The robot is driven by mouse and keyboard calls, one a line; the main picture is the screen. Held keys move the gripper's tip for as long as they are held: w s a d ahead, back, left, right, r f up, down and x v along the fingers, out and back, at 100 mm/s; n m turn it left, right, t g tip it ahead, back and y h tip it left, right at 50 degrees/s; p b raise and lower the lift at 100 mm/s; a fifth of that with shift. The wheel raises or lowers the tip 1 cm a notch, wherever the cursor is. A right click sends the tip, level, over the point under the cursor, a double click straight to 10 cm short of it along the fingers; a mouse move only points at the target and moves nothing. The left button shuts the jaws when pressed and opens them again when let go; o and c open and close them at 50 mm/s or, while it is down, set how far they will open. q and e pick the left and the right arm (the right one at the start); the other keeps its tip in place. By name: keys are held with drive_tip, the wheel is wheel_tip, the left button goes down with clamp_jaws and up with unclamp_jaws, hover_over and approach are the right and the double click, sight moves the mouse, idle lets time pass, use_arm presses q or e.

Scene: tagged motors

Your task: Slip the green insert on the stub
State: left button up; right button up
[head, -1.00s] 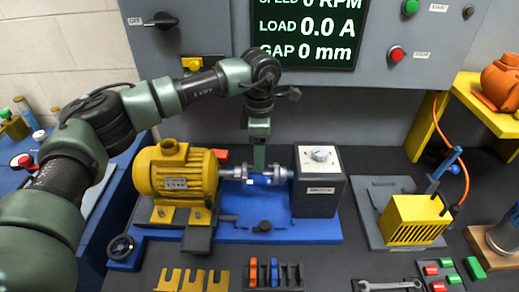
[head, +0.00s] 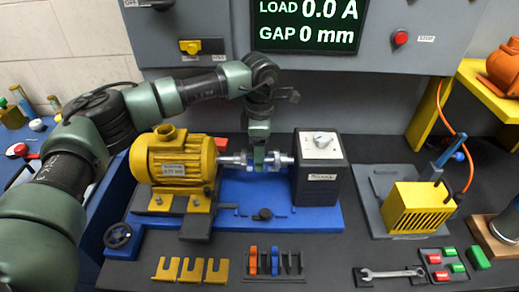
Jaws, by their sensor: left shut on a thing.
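The yellow motor (head: 174,163) stands on a blue base (head: 285,225), its silver shaft stub (head: 232,160) pointing right. A second silver shaft end (head: 287,160) comes from the dark box (head: 318,190) with a dial. My left gripper (head: 259,160) points down between the two shaft ends and is shut on a small green piece (head: 271,158), which looks like the green insert. The gripper's own green body hides much of it. I cannot tell whether the insert is around the stub or only beside it. My right gripper is not in view.
Yellow forked plates (head: 190,269), a wrench (head: 392,273) and a tray of red and green blocks (head: 434,259) lie nearby. A yellow finned unit (head: 418,207) stands right.

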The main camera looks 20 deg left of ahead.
use_arm(q)
drive_tip(key=shift+f+b, duration=0.5)
drive_tip(key=shift+f, duration=0.65)
drive_tip(key=shift+w+d+b, duration=0.25)
drive_tip(key=shift+d, duration=0.55)
drive_tip(key=shift+w+d+b, duration=0.2)
drive_tip(key=shift+d, duration=0.55)
drive_tip(key=o, duration=1.4)
drive_tip(key=shift+o, duration=0.2)
